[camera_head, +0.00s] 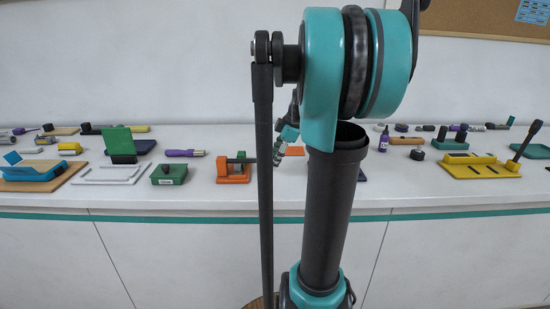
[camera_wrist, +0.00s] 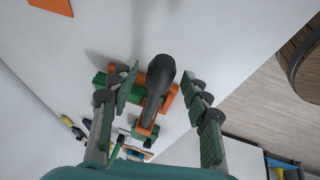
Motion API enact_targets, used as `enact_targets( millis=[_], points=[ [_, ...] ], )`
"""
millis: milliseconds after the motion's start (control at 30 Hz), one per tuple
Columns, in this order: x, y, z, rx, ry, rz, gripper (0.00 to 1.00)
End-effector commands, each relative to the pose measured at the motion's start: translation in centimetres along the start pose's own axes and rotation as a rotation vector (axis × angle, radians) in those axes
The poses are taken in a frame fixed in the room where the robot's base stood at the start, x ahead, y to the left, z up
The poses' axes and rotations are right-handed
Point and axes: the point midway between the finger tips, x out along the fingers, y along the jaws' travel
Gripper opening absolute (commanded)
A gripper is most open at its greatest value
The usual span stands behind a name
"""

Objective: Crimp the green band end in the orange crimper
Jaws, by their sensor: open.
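The orange crimper (camera_head: 234,178) stands on the long white table, left of my arm in the head view. In the wrist view the crimper (camera_wrist: 147,129) lies below my gripper, with its dark, round-ended handle (camera_wrist: 160,72) pointing up between the fingers. My gripper (camera_wrist: 163,86) is open, one finger on each side of the handle; I see no clear contact. In the head view my gripper (camera_head: 284,143) is small and partly hidden by my arm. Green shows at the crimper, but I cannot tell whether it is the band end.
A green box (camera_head: 169,174) stands just left of the crimper, and a purple-handled tool (camera_head: 184,153) lies behind it. A yellow device (camera_head: 480,168) with a black lever is at the right. An orange flat piece (camera_wrist: 52,6) lies in the wrist view. Bare table surrounds the crimper's front.

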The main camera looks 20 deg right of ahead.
Motion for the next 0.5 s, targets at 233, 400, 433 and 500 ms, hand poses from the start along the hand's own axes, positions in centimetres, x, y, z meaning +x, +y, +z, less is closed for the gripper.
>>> enact_targets(
  millis=[233,400,433,500],
  points=[
    [-0.01,0.0,0.0,0.0,0.0,0.0,0.42],
    [-0.03,0.0,0.0,0.0,0.0,0.0,0.2],
    [-0.03,0.0,0.0,0.0,0.0,0.0,0.17],
    [-0.03,0.0,0.01,0.0,0.0,0.0,0.08]
  ],
)
